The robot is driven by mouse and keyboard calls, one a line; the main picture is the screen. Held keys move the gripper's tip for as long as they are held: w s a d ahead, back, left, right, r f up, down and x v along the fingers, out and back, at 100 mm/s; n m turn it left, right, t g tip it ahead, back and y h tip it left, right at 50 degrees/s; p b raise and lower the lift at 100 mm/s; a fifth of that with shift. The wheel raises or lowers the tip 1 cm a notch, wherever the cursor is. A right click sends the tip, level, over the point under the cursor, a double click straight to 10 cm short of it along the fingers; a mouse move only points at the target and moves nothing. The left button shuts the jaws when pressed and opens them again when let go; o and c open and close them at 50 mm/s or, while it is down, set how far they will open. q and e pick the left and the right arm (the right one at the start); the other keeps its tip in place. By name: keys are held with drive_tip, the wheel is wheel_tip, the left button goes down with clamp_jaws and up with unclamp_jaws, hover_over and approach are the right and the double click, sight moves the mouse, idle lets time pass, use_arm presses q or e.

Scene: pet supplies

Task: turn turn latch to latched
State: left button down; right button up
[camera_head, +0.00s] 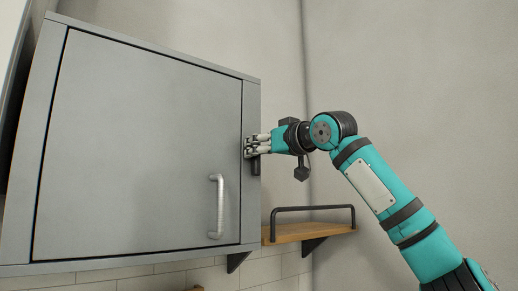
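A grey wall cabinet (140,150) fills the left of the head view, its door closed flush in the frame. The turn latch (256,166) is a small dark piece at the door's right edge, its lower part showing below my fingers and pointing down. My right gripper (252,146) comes in from the right with its fingertips at the latch. The fingers hide most of the latch, so I cannot tell whether they grip it or only touch it, or how far it is turned. My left gripper is not in view.
A pale vertical handle (217,206) is on the door's lower right, below and left of my fingers. A wooden shelf (300,232) with a dark rail stands below my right wrist. The wall to the right is bare.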

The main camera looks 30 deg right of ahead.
clamp_jaws()
drive_tip(key=shift+m, duration=0.4)
drive_tip(key=m+b, duration=0.1)
drive_tip(key=m, duration=0.4)
drive_tip(key=m+b, duration=0.1)
drive_tip(key=m, duration=0.5)
drive_tip(key=f+m+b, duration=0.1)
drive_tip(key=m, duration=0.4)
drive_tip(key=shift+d+m, duration=0.35)
drive_tip(key=shift+m, duration=0.35)
drive_tip(key=shift+o, duration=1.9)
unclamp_jaws()
drive_tip(key=shift+d+r, duration=0.1)
